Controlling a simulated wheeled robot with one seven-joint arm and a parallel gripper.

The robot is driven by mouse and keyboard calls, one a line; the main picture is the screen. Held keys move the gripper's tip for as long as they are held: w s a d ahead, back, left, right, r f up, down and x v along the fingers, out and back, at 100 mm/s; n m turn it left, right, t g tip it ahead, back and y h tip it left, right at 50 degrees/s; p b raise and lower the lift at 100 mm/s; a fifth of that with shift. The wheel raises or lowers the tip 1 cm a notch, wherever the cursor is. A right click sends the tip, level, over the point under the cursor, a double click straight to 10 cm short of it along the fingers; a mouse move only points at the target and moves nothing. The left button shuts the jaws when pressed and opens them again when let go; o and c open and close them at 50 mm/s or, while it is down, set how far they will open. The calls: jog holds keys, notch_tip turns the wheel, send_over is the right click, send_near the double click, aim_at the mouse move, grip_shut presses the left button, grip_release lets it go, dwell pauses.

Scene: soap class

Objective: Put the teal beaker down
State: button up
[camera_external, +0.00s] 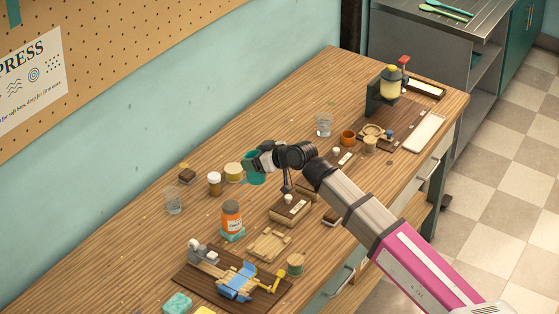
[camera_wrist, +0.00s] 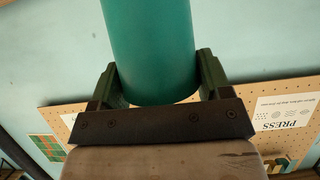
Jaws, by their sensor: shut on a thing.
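The teal beaker (camera_external: 252,168) is over the bench toward the wall in the external view. My gripper (camera_external: 262,160) is shut on it from the right side. In the wrist view the beaker (camera_wrist: 150,50) fills the upper middle, held between the two dark fingers (camera_wrist: 155,85). My gripper hides part of the beaker in the external view. I cannot tell whether its bottom touches the bench.
Close to the beaker on the left are a cream-coloured tub (camera_external: 233,172) and a brown jar (camera_external: 214,184). A clear glass (camera_external: 323,125) stands farther right. An orange-labelled bottle (camera_external: 232,217) and a wooden box (camera_external: 289,209) stand nearer. Bare wood (camera_external: 285,130) lies behind the gripper.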

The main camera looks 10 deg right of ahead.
jog(key=s+d+n+g+y, duration=0.1)
jog(key=s+d, duration=0.1)
jog(key=d, duration=1.1)
jog(key=s+d+n, duration=0.1)
jog(key=s+d, duration=0.1)
jog(key=d, duration=1.2)
jog(key=shift+w+d+f, duration=1.3)
jog(key=shift+d+f, duration=0.05)
jog(key=shift+f, duration=1.15)
jog(key=shift+w+d+f, duration=1.3)
jog(key=shift+d+f, duration=0.05)
jog(key=shift+f, duration=1.2)
jog(key=shift+w+d+f, duration=1.3)
jog(key=shift+d+f, duration=0.05)
jog(key=shift+f, duration=1.15)
jog(key=shift+f, duration=0.15)
jog(key=o, duration=0.9)
